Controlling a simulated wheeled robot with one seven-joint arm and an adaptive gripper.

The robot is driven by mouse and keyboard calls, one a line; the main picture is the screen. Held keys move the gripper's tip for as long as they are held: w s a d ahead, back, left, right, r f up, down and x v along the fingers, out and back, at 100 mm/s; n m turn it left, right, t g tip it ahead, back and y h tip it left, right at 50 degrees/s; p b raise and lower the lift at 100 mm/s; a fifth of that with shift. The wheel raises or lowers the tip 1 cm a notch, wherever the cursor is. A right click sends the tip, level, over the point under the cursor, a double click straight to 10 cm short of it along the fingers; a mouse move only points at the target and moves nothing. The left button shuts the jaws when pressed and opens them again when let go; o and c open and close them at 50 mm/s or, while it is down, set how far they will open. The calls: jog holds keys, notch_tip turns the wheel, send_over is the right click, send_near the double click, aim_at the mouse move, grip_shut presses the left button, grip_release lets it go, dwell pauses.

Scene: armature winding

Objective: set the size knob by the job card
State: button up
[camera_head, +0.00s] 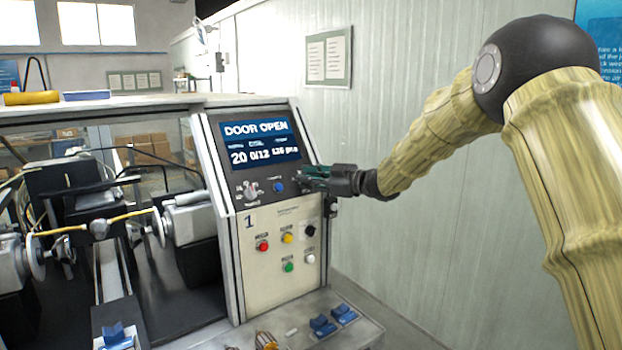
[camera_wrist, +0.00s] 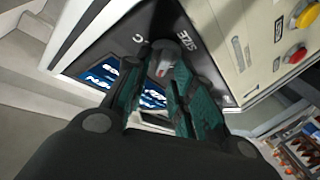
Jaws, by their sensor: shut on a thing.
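My gripper (camera_head: 306,177) reaches the control panel (camera_head: 258,233) from the right, at the upper right below the screen. In the wrist view its teal fingers (camera_wrist: 155,92) are shut on the grey size knob (camera_wrist: 168,58), which shows a red mark. The word SIZE and a letter C are printed beside the knob; other position letters are hidden. In the head view the fingers cover the knob. The screen (camera_head: 259,142) reads DOOR OPEN, with 20, 0/12 and 125 below. I cannot pick out a readable job card.
Left of my gripper are a blue knob (camera_head: 278,187) and another grey knob (camera_head: 251,190). Red, yellow, green, white and black buttons sit below. The winding machine (camera_head: 100,225) stands left. A framed notice (camera_head: 328,56) hangs on the wall.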

jog(key=shift+n+g, duration=1.6)
jog(key=shift+n, duration=1)
jog(key=o, duration=0.7)
jog(key=v, duration=1.2)
jog(key=shift+w, duration=0.15)
